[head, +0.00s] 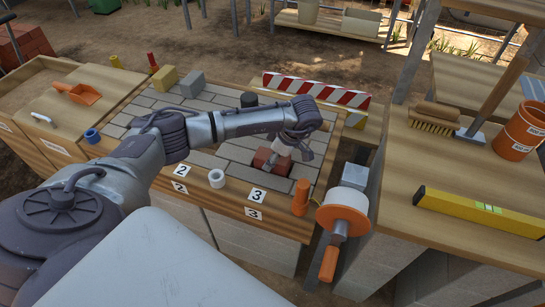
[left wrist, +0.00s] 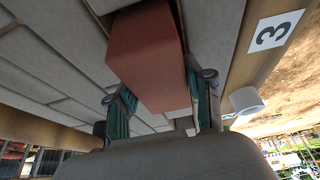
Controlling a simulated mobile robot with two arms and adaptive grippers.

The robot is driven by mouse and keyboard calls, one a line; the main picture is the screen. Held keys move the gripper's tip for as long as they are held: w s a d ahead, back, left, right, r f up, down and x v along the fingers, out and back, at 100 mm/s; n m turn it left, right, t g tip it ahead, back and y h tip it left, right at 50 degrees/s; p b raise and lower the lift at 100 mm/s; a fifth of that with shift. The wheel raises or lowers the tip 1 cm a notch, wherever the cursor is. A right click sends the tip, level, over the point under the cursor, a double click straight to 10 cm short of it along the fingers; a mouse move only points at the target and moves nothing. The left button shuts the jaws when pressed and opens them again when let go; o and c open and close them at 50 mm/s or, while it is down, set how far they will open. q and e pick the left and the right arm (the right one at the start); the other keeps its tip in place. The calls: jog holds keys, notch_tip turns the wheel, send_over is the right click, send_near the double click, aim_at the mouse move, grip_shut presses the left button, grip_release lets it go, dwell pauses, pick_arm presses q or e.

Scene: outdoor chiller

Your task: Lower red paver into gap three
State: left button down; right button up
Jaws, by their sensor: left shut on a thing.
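The red paver (head: 262,158) is at the front right part of the grey paver bed (head: 238,153), behind the white number 3 labels (head: 257,194). My left gripper (head: 280,155) reaches down over it from the arm that crosses the bed. In the left wrist view the red paver (left wrist: 150,55) sits between the two fingers of the left gripper (left wrist: 162,90), which is shut on it. Grey pavers lie around it, and a number 3 label (left wrist: 271,31) is to the right. The paver and gripper hide gap three, so I cannot tell how deep the paver sits. My right gripper is not in view.
An orange cylinder (head: 300,196) and a white ring (head: 217,178) stand on the front edge. An orange-handled reel (head: 342,215) is right of the bed. A yellow block (head: 165,78) and grey block (head: 193,84) are at the back left. A striped barrier (head: 315,91) stands behind.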

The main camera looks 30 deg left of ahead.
pick_arm(q)
jog(key=shift+r, duration=0.2)
dwell(0.4)
jog(key=c, duration=0.6)
grip_release()
jog(key=shift+o, duration=1.2)
jog(key=shift+s+f, duration=0.1)
jog(key=shift+c, duration=0.4)
